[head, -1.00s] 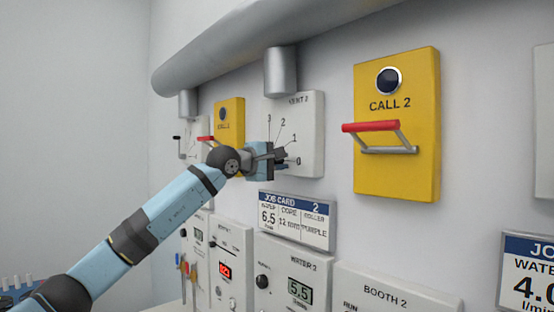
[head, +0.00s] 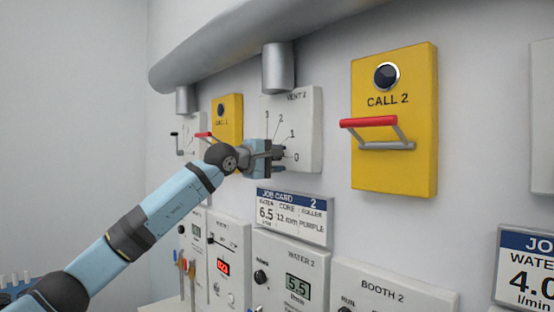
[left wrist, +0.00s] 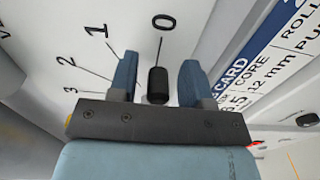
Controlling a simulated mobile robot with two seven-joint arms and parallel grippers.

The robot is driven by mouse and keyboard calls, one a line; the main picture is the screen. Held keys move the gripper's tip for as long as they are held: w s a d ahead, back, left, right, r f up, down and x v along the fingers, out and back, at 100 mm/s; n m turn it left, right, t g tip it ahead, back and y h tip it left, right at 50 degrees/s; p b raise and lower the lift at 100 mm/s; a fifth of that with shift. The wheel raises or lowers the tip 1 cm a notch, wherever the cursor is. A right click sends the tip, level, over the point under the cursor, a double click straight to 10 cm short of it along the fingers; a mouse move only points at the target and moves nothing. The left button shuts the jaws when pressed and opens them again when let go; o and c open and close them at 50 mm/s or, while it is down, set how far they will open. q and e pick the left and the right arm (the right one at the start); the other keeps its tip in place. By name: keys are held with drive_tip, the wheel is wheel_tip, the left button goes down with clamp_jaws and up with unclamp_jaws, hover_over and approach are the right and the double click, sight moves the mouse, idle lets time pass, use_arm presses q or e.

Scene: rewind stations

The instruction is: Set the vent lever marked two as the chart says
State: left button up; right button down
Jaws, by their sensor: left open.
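The vent 2 panel (head: 308,115) is a white plate on the wall with marks 0 to 3 on its dial. My left gripper (head: 278,153) is in front of its lower left part and hides the lever in the head view. In the left wrist view the black lever knob (left wrist: 158,86) lies between the two open fingers of my left gripper (left wrist: 157,82), apart from both. The knob lines up with the line to the 0 mark. The job card 2 (head: 293,217) below reads water 6.5, core 12 mm, roller purple. My right gripper is not in view.
A yellow call 2 box (head: 395,120) with a red-gripped handle (head: 368,122) stands out to the right. A large grey duct (head: 230,55) runs above. The water 2 panel (head: 292,278) reads 5.5, and the booth 2 panel (head: 385,288) is beside it.

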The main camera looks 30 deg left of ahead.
use_arm(q)
drive_tip(key=b+v, duration=0.4)
drive_tip(key=v, duration=0.9)
drive_tip(key=shift+s, duration=0.4)
drive_tip(key=shift+a, duration=0.1)
